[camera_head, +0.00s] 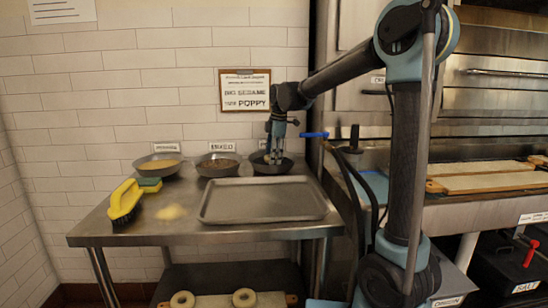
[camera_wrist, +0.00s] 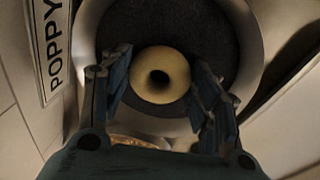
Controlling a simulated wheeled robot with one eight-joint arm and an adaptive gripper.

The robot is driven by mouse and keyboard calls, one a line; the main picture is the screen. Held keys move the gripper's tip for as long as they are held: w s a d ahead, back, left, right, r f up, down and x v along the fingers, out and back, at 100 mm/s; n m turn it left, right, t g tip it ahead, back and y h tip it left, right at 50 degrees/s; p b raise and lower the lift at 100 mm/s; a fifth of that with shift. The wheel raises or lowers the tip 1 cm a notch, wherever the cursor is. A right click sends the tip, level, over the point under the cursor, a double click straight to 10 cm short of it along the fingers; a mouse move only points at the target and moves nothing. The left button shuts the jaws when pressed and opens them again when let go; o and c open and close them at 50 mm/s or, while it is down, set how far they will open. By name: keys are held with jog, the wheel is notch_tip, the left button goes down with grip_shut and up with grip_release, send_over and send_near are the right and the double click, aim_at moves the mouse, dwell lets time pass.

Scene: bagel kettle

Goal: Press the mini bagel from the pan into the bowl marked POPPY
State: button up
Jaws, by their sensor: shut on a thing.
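My gripper (camera_head: 275,157) points down into the dark bowl (camera_head: 282,167) at the right end of the row of bowls. In the wrist view my gripper (camera_wrist: 161,78) is shut on the pale mini bagel (camera_wrist: 160,97), with one finger on either side of it. The bagel lies over the dark seeds (camera_wrist: 225,45) inside the bowl's light rim (camera_wrist: 254,35); I cannot tell whether it touches them. A POPPY label (camera_wrist: 52,45) stands beside this bowl. The bagel is hidden in the head view. The grey pan (camera_head: 262,217) lies empty in front of the bowls.
Two other bowls stand left: one with pale contents (camera_head: 158,175), one labelled MIXED (camera_head: 217,172). A yellow brush (camera_head: 124,201), a sponge (camera_head: 149,184) and a pale spill (camera_head: 172,212) lie at left. A wall sign (camera_head: 245,90) hangs behind.

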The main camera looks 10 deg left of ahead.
notch_tip(320, 180, up, 10)
dwell(1.5)
dwell(0.3)
jog(key=shift+s, duration=0.1)
